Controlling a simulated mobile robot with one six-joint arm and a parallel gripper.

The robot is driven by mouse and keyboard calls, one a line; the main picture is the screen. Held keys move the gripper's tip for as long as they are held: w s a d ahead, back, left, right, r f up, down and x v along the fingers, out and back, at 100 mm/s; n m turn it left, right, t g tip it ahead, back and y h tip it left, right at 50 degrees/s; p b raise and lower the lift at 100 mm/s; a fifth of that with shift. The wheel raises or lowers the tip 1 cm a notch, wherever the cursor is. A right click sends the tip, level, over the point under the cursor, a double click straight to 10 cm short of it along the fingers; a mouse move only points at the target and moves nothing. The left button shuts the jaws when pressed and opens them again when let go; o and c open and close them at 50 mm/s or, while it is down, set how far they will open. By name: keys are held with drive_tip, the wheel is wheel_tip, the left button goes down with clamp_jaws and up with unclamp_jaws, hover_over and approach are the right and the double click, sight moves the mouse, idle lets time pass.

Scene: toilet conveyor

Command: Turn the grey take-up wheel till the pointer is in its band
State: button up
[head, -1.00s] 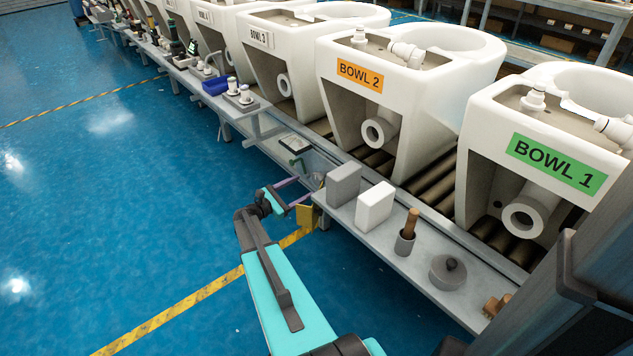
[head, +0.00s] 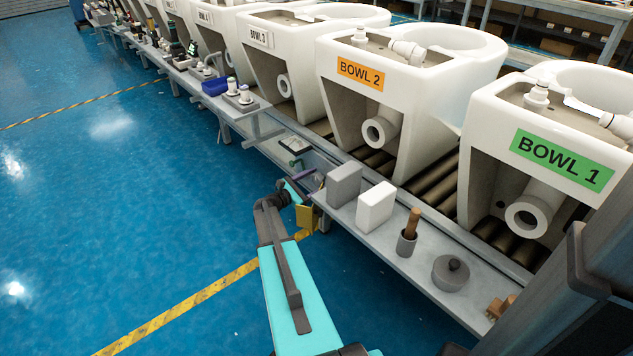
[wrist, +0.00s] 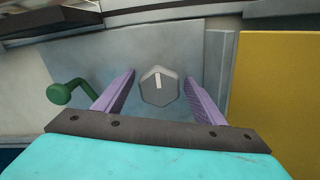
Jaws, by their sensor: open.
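A grey six-sided knob (wrist: 159,87), seemingly the take-up wheel, shows in the wrist view on a grey plate. A pale mark on its face points up. My gripper (wrist: 159,78) is open, with one purple finger on each side of the knob and a visible gap to both. In the head view my gripper (head: 307,182) reaches the conveyor's side at the bench end; the knob is hidden there. A small framed dial or panel (head: 295,144) lies just beyond, but I cannot make out a pointer or band.
A green crank handle (wrist: 66,91) is left of my fingers, and a yellow panel (wrist: 280,85) is close on the right. A grey block (head: 343,185) and white block (head: 376,206) stand on the bench. The blue floor at left is clear.

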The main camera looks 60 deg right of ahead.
drive_tip(key=c, duration=1.1)
drive_tip(key=shift+o, duration=0.2)
drive_tip(key=shift+f, duration=0.1)
drive_tip(key=m+b, duration=0.3)
drive_tip(key=m, duration=0.1)
drive_tip(key=shift+a+f, duration=0.1)
drive_tip(key=shift+f, duration=0.05)
drive_tip(key=m+b, duration=0.3)
drive_tip(key=m, duration=0.1)
drive_tip(key=shift+s+f+m, duration=0.1)
drive_tip(key=shift+m, duration=0.3)
drive_tip(key=m+b, duration=0.4)
drive_tip(key=shift+f+m, duration=0.1)
drive_tip(key=shift+m, duration=0.2)
drive_tip(key=m+b, duration=0.3)
drive_tip(key=shift+m+b, duration=0.35)
drive_tip(key=shift+m, duration=0.05)
